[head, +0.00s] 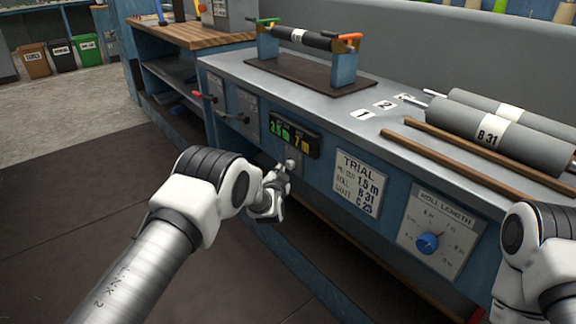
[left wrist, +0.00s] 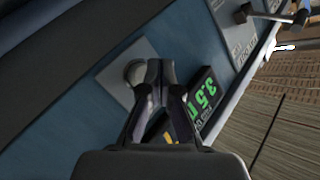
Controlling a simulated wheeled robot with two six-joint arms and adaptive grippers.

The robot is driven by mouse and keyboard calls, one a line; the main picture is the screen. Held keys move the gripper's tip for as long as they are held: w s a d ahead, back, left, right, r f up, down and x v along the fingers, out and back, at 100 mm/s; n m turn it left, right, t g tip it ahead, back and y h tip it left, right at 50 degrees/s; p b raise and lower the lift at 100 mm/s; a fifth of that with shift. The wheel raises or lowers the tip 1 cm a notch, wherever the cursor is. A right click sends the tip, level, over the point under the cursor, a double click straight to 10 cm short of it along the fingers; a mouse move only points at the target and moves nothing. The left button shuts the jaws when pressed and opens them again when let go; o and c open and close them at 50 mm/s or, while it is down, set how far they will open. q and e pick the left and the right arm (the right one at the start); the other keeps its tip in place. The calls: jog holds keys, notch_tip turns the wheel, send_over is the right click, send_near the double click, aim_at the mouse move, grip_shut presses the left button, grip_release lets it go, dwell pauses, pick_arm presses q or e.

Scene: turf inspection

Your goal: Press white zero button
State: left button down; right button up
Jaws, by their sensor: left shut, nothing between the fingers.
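The white round button (left wrist: 134,73) sits on a pale square plate (left wrist: 118,82) on the blue bench front. In the left wrist view the fingertips of my left gripper (left wrist: 160,70) overlap its right edge; I cannot tell whether they touch it. In the head view my left gripper (head: 283,177) is shut and empty, just below the black display (head: 294,135). A small pale round shape shows at its tips, and the gripper hides much of the plate. The display (left wrist: 203,104) shows green and amber digits; the green part appears to read 3.5.
A trial card (head: 359,185) and a roll length panel (head: 438,232) with a blue knob (head: 428,243) are to the right. Grey rolls (head: 500,130) and brown rods (head: 465,160) lie on the bench top.

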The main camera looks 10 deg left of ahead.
dwell(0.9)
pick_arm(q)
jog(key=shift+w+d+b, duration=0.25)
jog(key=shift+w+b, duration=0.1)
jog(key=shift+b, duration=0.05)
jog(key=shift+w+d+b, duration=0.35)
jog(key=shift+w+b, duration=0.1)
jog(key=shift+b, duration=0.05)
dwell(0.6)
dwell(0.4)
jog(key=shift+s+a+p, duration=0.6)
jog(key=shift+s+p, duration=0.15)
jog(key=shift+s, duration=0.05)
